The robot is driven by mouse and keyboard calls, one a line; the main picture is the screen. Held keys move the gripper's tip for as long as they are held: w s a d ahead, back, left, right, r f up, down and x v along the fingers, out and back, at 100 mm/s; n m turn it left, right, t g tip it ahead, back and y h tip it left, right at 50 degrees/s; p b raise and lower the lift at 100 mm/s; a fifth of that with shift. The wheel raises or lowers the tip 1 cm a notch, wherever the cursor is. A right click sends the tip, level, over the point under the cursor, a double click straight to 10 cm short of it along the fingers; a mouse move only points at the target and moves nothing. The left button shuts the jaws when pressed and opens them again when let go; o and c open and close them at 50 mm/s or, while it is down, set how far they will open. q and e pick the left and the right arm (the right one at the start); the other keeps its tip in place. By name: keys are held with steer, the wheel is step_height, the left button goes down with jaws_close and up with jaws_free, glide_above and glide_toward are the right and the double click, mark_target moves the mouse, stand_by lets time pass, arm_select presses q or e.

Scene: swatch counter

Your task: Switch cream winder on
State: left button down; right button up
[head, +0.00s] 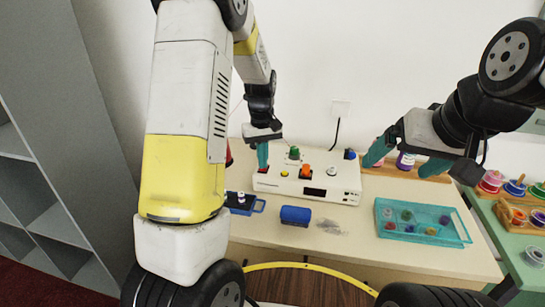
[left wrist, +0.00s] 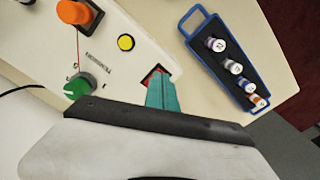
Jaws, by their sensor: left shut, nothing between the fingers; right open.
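The cream winder (head: 340,190) is a cream box on the counter against the wall, with a green knob (head: 294,153), an orange part (head: 305,171) and a yellow button (head: 284,173) on top. My left gripper (head: 263,165) is shut and empty, its teal fingertips pointing down at the box's left end. In the left wrist view the fingertips (left wrist: 160,84) are at a red rocker switch (left wrist: 152,77) and partly cover it. I cannot tell whether they touch it or which way it is set. My right gripper (head: 405,166) is open and empty above the counter's right part.
A blue tray (left wrist: 228,62) of several spools lies beside the winder's left end. A blue block (head: 295,215) and a grey patch (head: 331,228) lie in front. A teal tray (head: 455,236) of small items stands to the right. The counter's front strip is clear.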

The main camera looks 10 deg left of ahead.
arm_select(q)
steer(key=shift+f, duration=0.25)
steer(key=shift+r, duration=3.5)
steer(key=s+r+m+t+h, duration=0.2)
steer(key=s+r+m+t, duration=0.1)
steer(key=s+r, duration=0.7)
steer(key=s+d+r+m+t, duration=0.2)
steer(key=s+r+m+t, duration=0.1)
steer(key=s, duration=1.1)
steer(key=shift+s+r, duration=0.15)
